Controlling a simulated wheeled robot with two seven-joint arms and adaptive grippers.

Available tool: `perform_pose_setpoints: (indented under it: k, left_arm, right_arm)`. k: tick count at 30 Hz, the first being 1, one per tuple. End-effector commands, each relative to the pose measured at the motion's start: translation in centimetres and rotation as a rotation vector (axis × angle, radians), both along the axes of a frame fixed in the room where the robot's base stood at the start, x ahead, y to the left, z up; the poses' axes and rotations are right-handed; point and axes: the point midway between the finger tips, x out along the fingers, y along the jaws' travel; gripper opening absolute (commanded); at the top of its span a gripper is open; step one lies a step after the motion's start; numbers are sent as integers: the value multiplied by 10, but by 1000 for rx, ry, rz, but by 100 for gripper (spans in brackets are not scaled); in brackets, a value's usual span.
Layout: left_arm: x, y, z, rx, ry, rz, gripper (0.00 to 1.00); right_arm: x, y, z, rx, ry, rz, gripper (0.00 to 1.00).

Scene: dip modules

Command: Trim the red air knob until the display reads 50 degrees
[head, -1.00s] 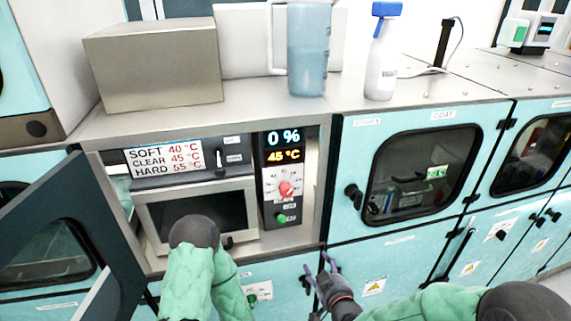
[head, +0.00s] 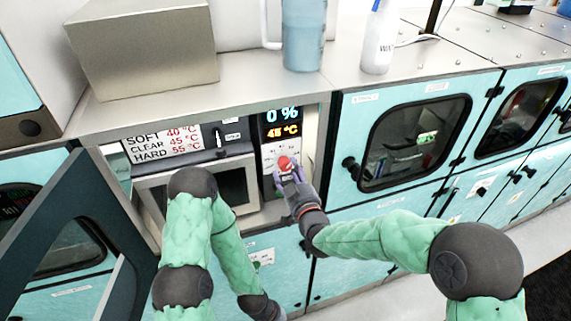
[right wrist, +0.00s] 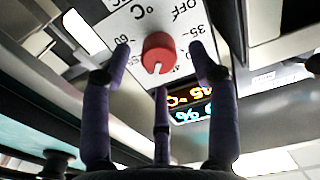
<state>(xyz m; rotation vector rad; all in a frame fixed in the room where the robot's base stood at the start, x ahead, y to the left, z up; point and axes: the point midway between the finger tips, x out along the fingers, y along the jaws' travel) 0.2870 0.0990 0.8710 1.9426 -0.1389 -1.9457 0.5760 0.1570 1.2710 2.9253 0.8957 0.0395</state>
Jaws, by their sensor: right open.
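The red air knob (head: 285,163) sits on the control panel inside the open oven bay. In the right wrist view the red knob (right wrist: 158,52) has a white pointer notch on a dial marked with degree figures.
A sign (head: 163,139) lists SOFT 40, CLEAR 45 and HARD 55 °C. A dark open door (head: 75,235) stands at the left. A blue jug (head: 304,35) and spray bottle (head: 379,40) stand on the counter above. Closed teal cabinets fill the right.

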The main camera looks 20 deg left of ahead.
Motion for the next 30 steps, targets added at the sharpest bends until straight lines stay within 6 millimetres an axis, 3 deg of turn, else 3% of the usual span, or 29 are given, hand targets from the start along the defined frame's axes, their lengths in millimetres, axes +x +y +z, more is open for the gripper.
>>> perform_pose_setpoints:
  k: [9,20,27,30]
  left_arm:
    - [0,0,5,0,0,0,0]
    - [0,0,5,0,0,0,0]
    - [0,0,5,0,0,0,0]
    - [0,0,5,0,0,0,0]
  right_arm:
    - [26,18,0,0,0,0,60]
    - [29,20,0,0,1,0,60]
    - [29,20,0,-1,1,0,3]
    - [29,20,0,0,0,0,3]
